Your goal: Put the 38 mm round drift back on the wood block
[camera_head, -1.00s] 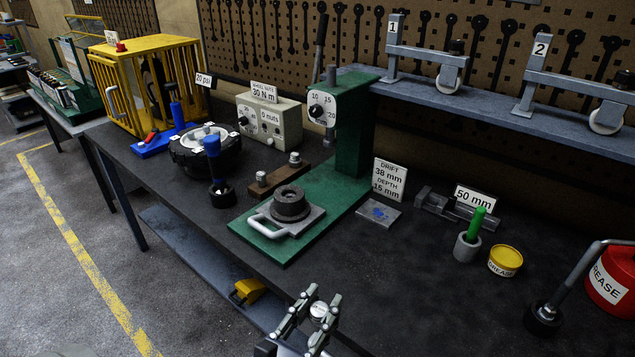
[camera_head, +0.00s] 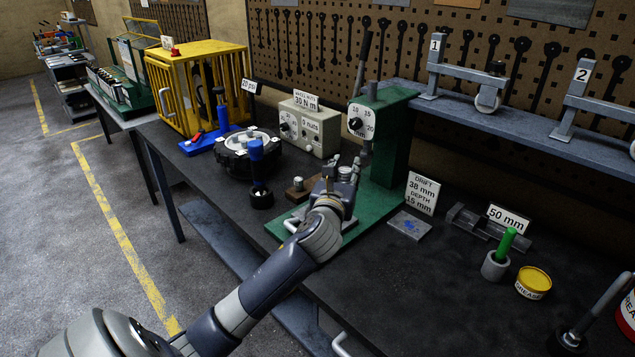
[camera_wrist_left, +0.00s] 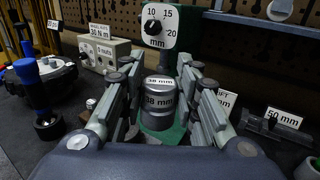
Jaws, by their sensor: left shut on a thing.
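My left gripper (camera_head: 345,178) is shut on the 38 mm round drift (camera_wrist_left: 159,104), a grey metal cylinder marked "38 mm" on its top and side. In the wrist view it sits upright between the finger pairs. In the head view the gripper is over the green press base, in front of its column. The brown wood block (camera_head: 300,192) lies just left of and behind the gripper, partly hidden by it. A small metal piece (camera_head: 298,183) stands on the block's left end. My right gripper is not in view.
The green press (camera_head: 392,140) with its dial stands right behind the gripper. A blue-handled tool (camera_head: 257,165) and a dark wheel hub (camera_head: 245,153) are to the left. A grey plate (camera_head: 409,225), green-handled brush pot (camera_head: 495,265) and yellow grease tin (camera_head: 533,283) are right.

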